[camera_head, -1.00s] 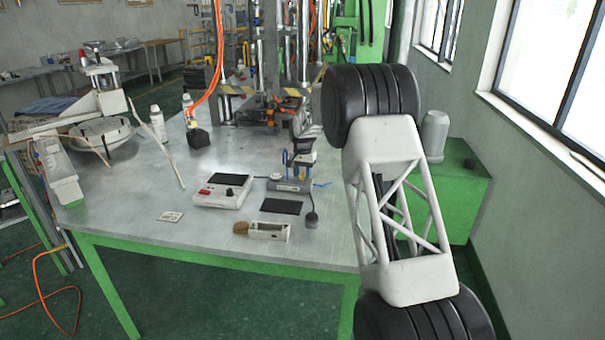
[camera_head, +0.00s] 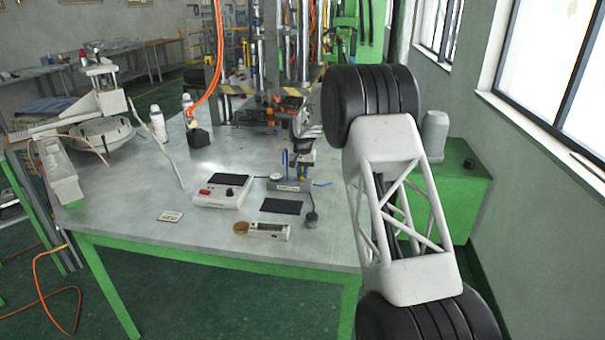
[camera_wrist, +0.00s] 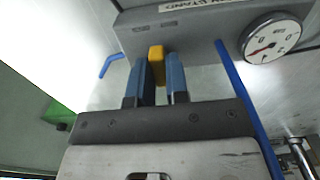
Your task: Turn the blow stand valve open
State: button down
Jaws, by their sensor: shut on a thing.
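The blow stand (camera_head: 290,185) is a small grey box near the middle of the table, with a round white gauge on it. In the wrist view, the grey blow stand (camera_wrist: 195,30) carries a partly visible label, the gauge (camera_wrist: 270,40) and a yellow valve handle (camera_wrist: 156,55). My gripper (camera_wrist: 158,72) has two blue fingers, one on each side of the yellow handle, and is shut on it. In the head view, my gripper (camera_head: 301,158) is small above the stand and hides the valve.
A blue tube (camera_wrist: 235,80) runs close to the right of my gripper. A white device with a red knob (camera_head: 220,190), a dark pad (camera_head: 282,206) and a small white instrument (camera_head: 268,230) lie on the table (camera_head: 130,215).

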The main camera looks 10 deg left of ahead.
aim_at(302, 174)
jog(key=c, duration=1.1)
grip_release()
jog(key=shift+r, duration=0.1)
jog(key=shift+r, duration=3.8)
